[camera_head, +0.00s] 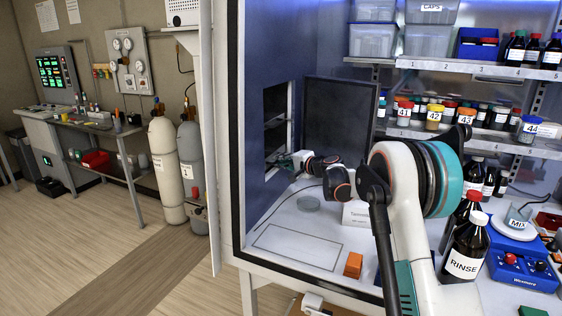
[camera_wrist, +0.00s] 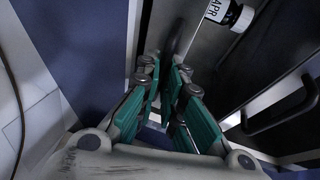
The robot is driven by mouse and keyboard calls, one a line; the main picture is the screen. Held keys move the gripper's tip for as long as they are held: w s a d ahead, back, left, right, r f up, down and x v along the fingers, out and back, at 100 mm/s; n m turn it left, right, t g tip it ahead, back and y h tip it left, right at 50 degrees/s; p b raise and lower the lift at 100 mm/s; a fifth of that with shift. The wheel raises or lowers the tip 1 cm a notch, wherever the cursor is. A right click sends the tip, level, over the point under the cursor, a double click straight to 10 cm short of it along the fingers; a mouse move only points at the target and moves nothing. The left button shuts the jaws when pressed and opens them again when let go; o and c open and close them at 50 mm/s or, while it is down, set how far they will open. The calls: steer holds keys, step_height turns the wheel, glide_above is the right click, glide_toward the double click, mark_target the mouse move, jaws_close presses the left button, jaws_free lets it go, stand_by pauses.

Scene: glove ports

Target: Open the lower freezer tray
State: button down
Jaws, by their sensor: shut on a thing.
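The freezer (camera_head: 279,103) is a dark recess in the left wall of the cabinet, with its dark door (camera_head: 340,118) swung open. In the head view my gripper (camera_head: 288,160) reaches left to the low part of this opening; its fingertips are small and partly hidden there. In the wrist view the teal fingers (camera_wrist: 172,80) are closed around a dark bar handle (camera_wrist: 178,38), which appears to be the lower tray's. A second dark handle (camera_wrist: 283,112) shows to the right on another grey front, apart from the fingers. How far the tray is out cannot be told.
A small labelled bottle (camera_wrist: 232,12) shows between the two fronts in the wrist view. In the cabinet, a grey disc (camera_head: 308,203) and an orange block (camera_head: 353,265) lie on the white floor. A rinse bottle (camera_head: 464,252) stands right of my arm.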

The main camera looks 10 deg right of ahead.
steer(key=s+d, duration=0.7)
steer(key=d, duration=0.3)
steer(key=shift+s+d+p, duration=0.15)
steer(key=shift+s+p, duration=0.15)
steer(key=c, duration=1.7)
jaws_free()
steer(key=v, duration=1.2)
